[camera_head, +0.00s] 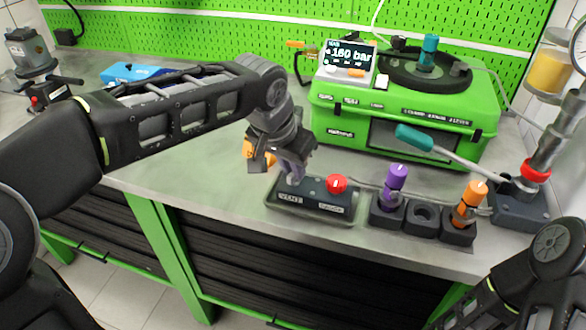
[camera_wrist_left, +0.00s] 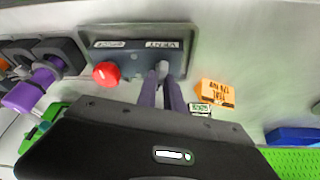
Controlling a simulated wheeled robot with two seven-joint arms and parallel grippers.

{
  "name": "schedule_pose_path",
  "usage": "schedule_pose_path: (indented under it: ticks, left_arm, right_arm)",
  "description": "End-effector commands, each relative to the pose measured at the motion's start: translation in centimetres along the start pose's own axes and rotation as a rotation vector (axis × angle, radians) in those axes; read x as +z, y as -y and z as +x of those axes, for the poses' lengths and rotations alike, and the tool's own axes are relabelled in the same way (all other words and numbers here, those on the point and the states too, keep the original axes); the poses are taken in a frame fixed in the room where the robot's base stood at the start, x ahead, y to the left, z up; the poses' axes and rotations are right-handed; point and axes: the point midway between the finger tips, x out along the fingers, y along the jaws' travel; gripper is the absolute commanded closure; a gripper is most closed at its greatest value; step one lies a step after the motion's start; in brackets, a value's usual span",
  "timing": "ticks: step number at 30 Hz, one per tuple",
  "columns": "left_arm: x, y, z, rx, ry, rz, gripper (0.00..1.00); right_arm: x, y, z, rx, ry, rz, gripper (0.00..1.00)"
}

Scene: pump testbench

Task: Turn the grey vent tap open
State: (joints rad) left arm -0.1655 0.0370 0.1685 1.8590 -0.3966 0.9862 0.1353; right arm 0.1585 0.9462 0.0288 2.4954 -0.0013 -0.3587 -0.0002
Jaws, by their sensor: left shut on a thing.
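The vent block (camera_head: 312,204) is a dark box in a shallow tray on the bench, with a VENT label on its left and a red knob (camera_head: 337,184) on its right. My left gripper (camera_head: 292,176) is over the VENT end, fingers pointing down. In the left wrist view, the left gripper (camera_wrist_left: 163,88) has its two purple-grey fingers shut on the grey vent tap (camera_wrist_left: 162,67), beside the VENT label. The red knob (camera_wrist_left: 106,74) also shows there, apart from the fingers. The fingers hide most of the tap in the head view. My right gripper is out of view.
Purple (camera_head: 394,182) and orange (camera_head: 470,200) handled parts stand in black holders right of the block. A green pump case (camera_head: 410,115) reading 160 bar is behind, with a teal-handled lever (camera_head: 440,145). An orange tag (camera_wrist_left: 215,93) is close beside the fingers.

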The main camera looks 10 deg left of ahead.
Motion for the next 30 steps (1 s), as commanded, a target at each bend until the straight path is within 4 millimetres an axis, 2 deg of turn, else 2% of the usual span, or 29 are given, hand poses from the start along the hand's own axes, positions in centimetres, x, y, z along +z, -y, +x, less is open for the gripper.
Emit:
schedule_pose_path:
  ticks: [12, 28, 29, 30]
  left_arm:
    - [-0.03, -0.16, 0.01, -0.088, 0.000, -0.213, 1.00]
    - [-0.04, -0.13, -0.04, -0.099, 0.001, -0.242, 1.00]
    - [-0.04, -0.13, -0.04, -0.099, 0.001, -0.242, 0.86]
    - [-0.04, -0.13, -0.04, -0.099, 0.001, -0.242, 0.83]
  right_arm:
    - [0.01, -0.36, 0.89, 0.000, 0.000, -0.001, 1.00]
    - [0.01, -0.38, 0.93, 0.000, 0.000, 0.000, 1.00]
    - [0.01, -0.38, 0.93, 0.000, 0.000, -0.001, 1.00]
    - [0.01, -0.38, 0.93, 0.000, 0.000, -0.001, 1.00]
